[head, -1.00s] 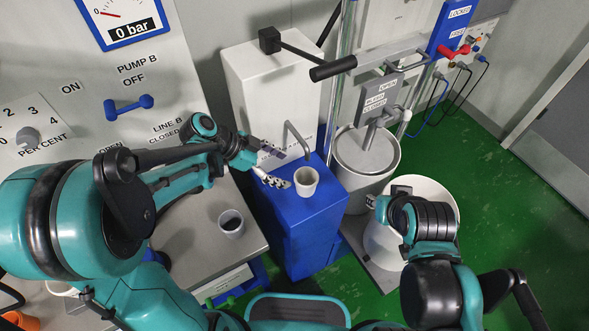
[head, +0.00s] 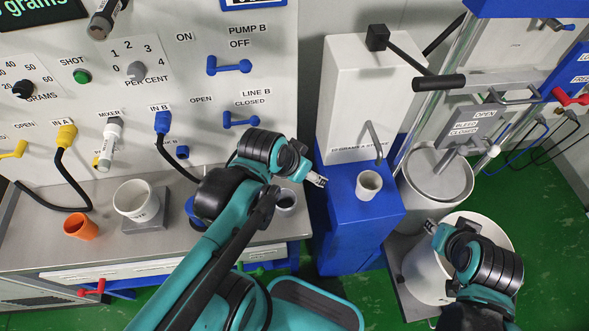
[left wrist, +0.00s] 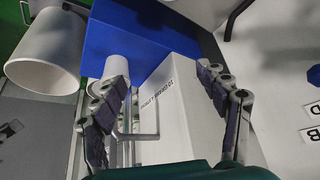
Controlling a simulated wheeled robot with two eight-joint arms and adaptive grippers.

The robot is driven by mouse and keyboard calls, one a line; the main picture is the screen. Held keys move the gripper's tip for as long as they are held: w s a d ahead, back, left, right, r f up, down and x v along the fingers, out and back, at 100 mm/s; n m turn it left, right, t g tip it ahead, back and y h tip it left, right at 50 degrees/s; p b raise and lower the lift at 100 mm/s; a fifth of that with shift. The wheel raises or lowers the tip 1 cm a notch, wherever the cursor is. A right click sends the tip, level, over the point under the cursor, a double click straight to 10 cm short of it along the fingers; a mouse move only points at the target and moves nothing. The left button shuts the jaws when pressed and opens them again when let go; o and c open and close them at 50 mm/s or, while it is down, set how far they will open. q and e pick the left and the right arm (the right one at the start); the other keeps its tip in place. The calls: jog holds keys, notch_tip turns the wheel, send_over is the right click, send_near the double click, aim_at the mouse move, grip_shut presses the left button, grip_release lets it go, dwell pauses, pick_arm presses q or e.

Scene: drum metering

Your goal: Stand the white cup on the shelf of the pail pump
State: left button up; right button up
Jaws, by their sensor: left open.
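The white cup (head: 369,187) stands upright on the blue shelf (head: 345,198) of the pail pump (head: 362,95), below its bent spout (head: 374,140). My left gripper (head: 317,180) is to the left of the cup, open and empty, with a gap between them. In the left wrist view the cup (left wrist: 117,67) shows beyond one finger, which partly covers it, and the fingers (left wrist: 163,82) are spread. My right gripper (head: 432,228) is over the white pail at the right; whether its fingers are apart is unclear.
A grey cup with dark contents (head: 286,199) stands on the steel counter (head: 60,258) near my left arm. A white cup on a scale (head: 136,200) and an orange cup (head: 82,227) stand further left. The pump's black handle (head: 438,82) juts out above the shelf.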

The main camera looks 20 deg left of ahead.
pick_arm(q)
jog(key=s+a+n, duration=0.1)
jog(key=a+n+t+y, duration=0.1)
jog(key=shift+s+r+n, duration=0.35)
jog(key=shift+s+n, duration=0.05)
